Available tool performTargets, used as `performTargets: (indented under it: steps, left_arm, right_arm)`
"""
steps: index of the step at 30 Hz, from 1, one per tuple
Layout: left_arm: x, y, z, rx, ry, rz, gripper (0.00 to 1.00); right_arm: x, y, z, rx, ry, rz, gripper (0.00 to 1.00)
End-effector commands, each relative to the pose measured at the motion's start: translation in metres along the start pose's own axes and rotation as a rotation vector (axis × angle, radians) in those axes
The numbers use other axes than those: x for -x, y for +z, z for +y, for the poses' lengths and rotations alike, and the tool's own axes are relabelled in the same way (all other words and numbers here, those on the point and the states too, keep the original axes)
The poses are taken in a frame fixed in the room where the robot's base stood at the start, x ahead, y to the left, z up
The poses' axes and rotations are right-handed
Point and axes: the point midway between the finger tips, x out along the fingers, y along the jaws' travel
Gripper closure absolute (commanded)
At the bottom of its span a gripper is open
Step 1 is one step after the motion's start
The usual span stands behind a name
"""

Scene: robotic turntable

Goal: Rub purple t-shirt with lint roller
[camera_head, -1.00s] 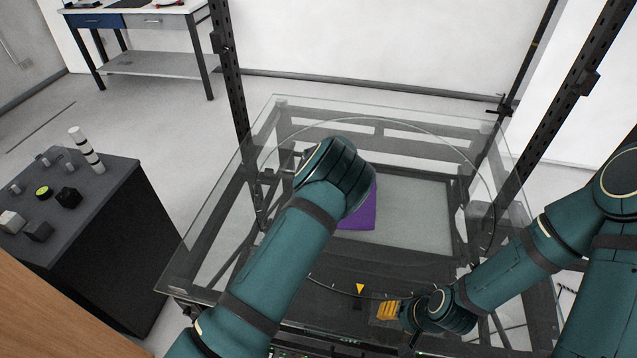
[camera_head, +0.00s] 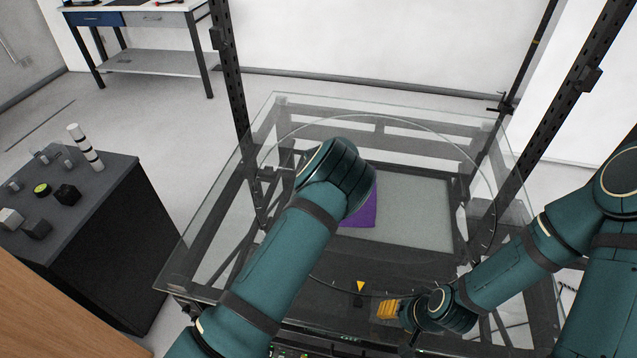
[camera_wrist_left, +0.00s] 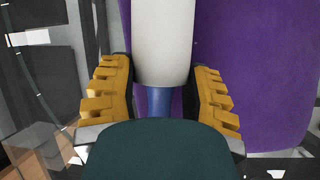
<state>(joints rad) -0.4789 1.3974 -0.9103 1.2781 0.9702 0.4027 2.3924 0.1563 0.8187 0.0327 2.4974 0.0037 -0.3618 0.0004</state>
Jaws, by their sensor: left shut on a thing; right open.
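The purple t-shirt (camera_head: 360,209) lies folded on the glass turntable (camera_head: 430,130), mostly hidden behind my left arm in the head view. It fills much of the left wrist view (camera_wrist_left: 245,70). The lint roller (camera_wrist_left: 163,45) shows there as a white cylinder with a blue handle (camera_wrist_left: 160,101), in front of the shirt. My left gripper (camera_wrist_left: 164,85) is shut on the handle between its yellow fingers. I cannot tell whether the roller touches the shirt. My right gripper (camera_head: 386,309) is open and empty at the near edge of the turntable.
A dark box-like table (camera_head: 85,200) with small blocks and a striped cylinder (camera_head: 86,149) stands at the left. Dark metal posts (camera_head: 232,80) rise around the glass table. A workbench (camera_head: 140,40) stands at the back left. The right part of the glass is clear.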

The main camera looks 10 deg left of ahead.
Motion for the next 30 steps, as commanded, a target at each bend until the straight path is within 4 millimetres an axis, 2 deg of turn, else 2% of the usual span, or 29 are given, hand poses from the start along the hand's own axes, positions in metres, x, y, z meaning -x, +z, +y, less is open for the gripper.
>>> performTargets:
  steps: [9,15,23,30]
  left_arm:
    - [0.002,0.009,-0.025,-0.004,0.000,-0.001,0.82]
    - [0.002,0.011,-0.034,-0.003,0.000,-0.001,0.82]
    - [-0.001,0.009,-0.034,-0.001,0.000,0.000,0.82]
    - [-0.002,0.004,-0.019,0.002,0.000,0.002,0.82]
  right_arm:
    - [0.002,0.000,-0.001,0.000,0.000,0.000,0.53]
    - [0.002,0.000,-0.001,0.000,0.000,0.000,0.53]
    - [-0.004,0.001,0.002,0.000,0.000,0.000,0.53]
    - [-0.007,0.001,0.003,0.000,0.000,0.000,0.53]
